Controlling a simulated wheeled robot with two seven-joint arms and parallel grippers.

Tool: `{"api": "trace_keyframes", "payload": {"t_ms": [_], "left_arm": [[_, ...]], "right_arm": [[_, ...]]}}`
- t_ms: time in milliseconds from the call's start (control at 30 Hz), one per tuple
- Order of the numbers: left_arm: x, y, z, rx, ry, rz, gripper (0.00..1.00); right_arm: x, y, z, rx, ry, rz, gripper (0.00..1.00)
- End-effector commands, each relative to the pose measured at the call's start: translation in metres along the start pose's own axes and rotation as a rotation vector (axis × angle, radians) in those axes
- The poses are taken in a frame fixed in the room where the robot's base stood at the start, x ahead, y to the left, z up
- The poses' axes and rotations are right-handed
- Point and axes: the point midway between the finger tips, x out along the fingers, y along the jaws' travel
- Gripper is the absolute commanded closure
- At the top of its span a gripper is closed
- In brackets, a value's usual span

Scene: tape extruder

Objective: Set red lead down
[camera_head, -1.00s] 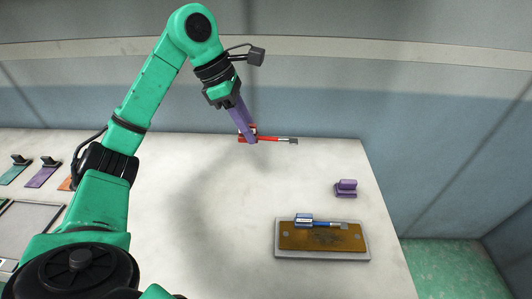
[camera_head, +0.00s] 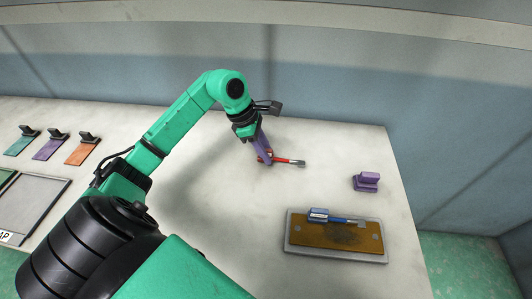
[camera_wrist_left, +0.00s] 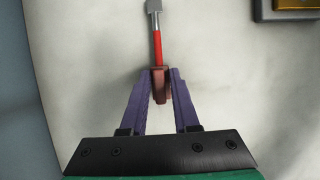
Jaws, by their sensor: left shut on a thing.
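The red lead (camera_head: 288,161) is a thin red rod with a grey tip and a thicker red block at its other end. It also shows in the left wrist view (camera_wrist_left: 158,48), pointing away from the gripper. My left gripper (camera_head: 265,160) has purple fingers and is shut on the red block. It is low over the back of the white table (camera_head: 230,200); I cannot tell whether the lead touches the surface. The gripper's fingers (camera_wrist_left: 160,85) show on both sides of the block in the wrist view. My right gripper is not in view.
A grey tray with a brown board (camera_head: 320,235) and a blue lead (camera_head: 335,218) lies at the front right. A purple block (camera_head: 366,181) stands behind it. Teal, purple and orange holders (camera_head: 82,152) stand at the left, near a grey framed panel (camera_head: 32,205). The table's middle is clear.

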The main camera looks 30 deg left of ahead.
Motion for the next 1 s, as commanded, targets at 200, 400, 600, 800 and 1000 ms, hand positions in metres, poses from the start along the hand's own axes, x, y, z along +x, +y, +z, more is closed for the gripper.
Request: {"api": "trace_keyframes", "payload": {"t_ms": [200,400,600,800,1000], "left_arm": [[0.009,0.0,-0.004,0.0,0.0,0.001,1.0],[0.012,0.0,-0.005,0.0,0.001,0.001,0.63],[0.011,0.0,-0.005,0.0,0.001,0.0,0.41],[0.008,0.0,-0.003,0.0,0.0,0.0,0.41],[-0.025,0.001,-0.005,0.001,0.005,0.006,0.41]], "right_arm": [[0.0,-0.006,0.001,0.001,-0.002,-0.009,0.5],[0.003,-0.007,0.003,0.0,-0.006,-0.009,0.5],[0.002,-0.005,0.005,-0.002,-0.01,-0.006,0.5],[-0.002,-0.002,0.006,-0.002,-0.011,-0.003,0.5],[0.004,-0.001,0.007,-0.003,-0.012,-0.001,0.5]]}}
